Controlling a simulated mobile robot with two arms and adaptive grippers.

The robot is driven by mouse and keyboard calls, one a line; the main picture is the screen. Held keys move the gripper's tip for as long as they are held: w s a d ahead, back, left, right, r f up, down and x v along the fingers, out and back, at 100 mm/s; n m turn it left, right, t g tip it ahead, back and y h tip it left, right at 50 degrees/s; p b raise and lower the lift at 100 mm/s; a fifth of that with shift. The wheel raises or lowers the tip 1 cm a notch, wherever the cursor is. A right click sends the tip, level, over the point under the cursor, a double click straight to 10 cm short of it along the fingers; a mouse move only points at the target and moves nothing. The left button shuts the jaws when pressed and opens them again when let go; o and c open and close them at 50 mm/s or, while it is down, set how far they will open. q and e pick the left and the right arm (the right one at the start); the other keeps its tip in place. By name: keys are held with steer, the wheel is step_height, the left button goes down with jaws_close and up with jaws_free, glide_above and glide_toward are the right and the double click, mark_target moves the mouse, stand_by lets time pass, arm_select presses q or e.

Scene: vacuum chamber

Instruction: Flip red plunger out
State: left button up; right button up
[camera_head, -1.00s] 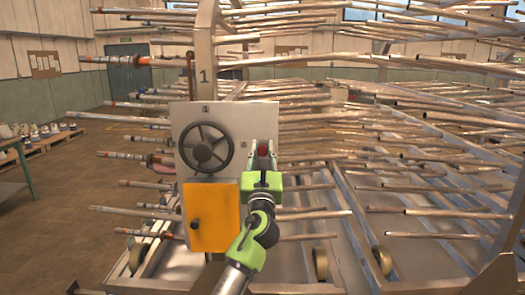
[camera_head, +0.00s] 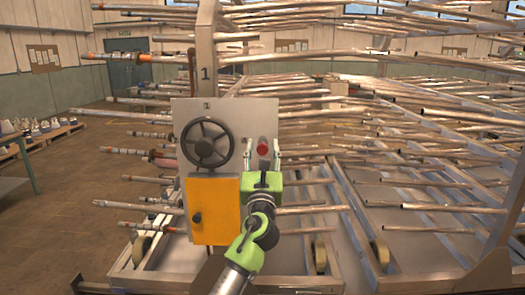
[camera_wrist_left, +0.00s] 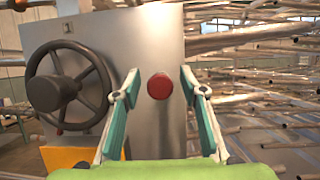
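The red plunger (camera_head: 263,146) is a small round red knob on the upper right of the grey panel (camera_head: 240,110). In the left wrist view the red plunger (camera_wrist_left: 159,86) shows face-on, between and beyond the fingertips. My left gripper (camera_head: 262,158) is just below the plunger in the head view, fingers spread to either side. It is open and empty in the left wrist view (camera_wrist_left: 160,85), and no finger visibly touches the plunger. My right gripper is not in view.
A dark handwheel (camera_head: 206,143) sits on the panel left of the plunger, with an orange door (camera_head: 213,211) below it. Many metal rods (camera_head: 425,165) stick out of the frame behind and to the right.

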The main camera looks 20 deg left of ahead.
arm_select(q)
steer(key=v, duration=1.2)
